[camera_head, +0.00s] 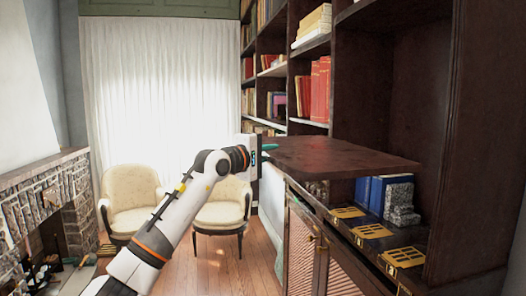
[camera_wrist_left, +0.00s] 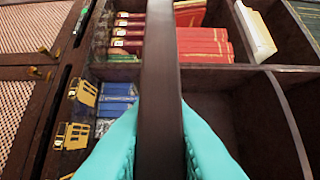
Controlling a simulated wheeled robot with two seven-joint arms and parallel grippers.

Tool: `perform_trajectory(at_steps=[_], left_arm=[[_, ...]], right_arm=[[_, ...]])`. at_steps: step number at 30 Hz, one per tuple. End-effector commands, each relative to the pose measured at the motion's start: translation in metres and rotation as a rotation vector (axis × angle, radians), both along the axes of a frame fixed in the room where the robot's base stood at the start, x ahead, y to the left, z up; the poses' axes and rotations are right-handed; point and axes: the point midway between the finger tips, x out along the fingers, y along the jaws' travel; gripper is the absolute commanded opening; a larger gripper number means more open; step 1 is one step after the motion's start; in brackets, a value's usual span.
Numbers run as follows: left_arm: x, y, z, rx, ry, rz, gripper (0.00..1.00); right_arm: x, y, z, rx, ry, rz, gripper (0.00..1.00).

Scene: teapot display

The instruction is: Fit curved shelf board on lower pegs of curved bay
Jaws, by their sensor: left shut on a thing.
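The shelf board (camera_head: 340,156) is a dark reddish-brown panel, held roughly level in front of and partly across the bay opening in the head view. My left gripper (camera_head: 266,152) is shut on its left end. In the left wrist view, the board (camera_wrist_left: 161,75) appears edge-on between the teal fingers (camera_wrist_left: 161,140). The dark wooden bay (camera_head: 405,95) stands at the right. I cannot make out its lower pegs, nor tell whether the board touches the bay. My right gripper is not in view.
Below the board, blue books (camera_head: 367,192) and a grey patterned block (camera_head: 401,200) stand on the cabinet ledge. Several gold fretwork pieces (camera_head: 371,231) lie along its front. Red books (camera_head: 320,88) fill a neighbouring shelf. Two cream chairs (camera_head: 131,198) stand behind my left arm.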

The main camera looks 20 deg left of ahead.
Motion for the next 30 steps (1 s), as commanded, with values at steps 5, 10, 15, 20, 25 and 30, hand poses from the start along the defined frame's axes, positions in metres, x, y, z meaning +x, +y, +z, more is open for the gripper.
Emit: perform_trajectory(at_steps=[5, 10, 15, 20, 25, 30], left_arm=[[0.008, -0.014, 0.007, -0.007, -0.009, -0.002, 0.0], [0.014, -0.023, 0.006, -0.007, -0.009, -0.003, 0.0], [0.017, -0.028, 0.006, -0.006, -0.011, -0.002, 0.0], [0.018, -0.029, 0.005, -0.006, -0.011, -0.002, 0.0], [0.018, -0.029, 0.005, -0.006, -0.011, -0.002, 0.0], [0.018, -0.029, 0.005, -0.006, -0.011, -0.002, 0.0]], right_arm=[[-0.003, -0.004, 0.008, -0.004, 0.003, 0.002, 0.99], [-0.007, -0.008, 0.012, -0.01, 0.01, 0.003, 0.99], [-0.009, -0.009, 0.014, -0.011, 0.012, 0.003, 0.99], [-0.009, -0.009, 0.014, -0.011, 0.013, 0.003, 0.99], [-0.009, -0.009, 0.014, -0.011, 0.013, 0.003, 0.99], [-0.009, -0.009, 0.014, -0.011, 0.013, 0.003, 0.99]])
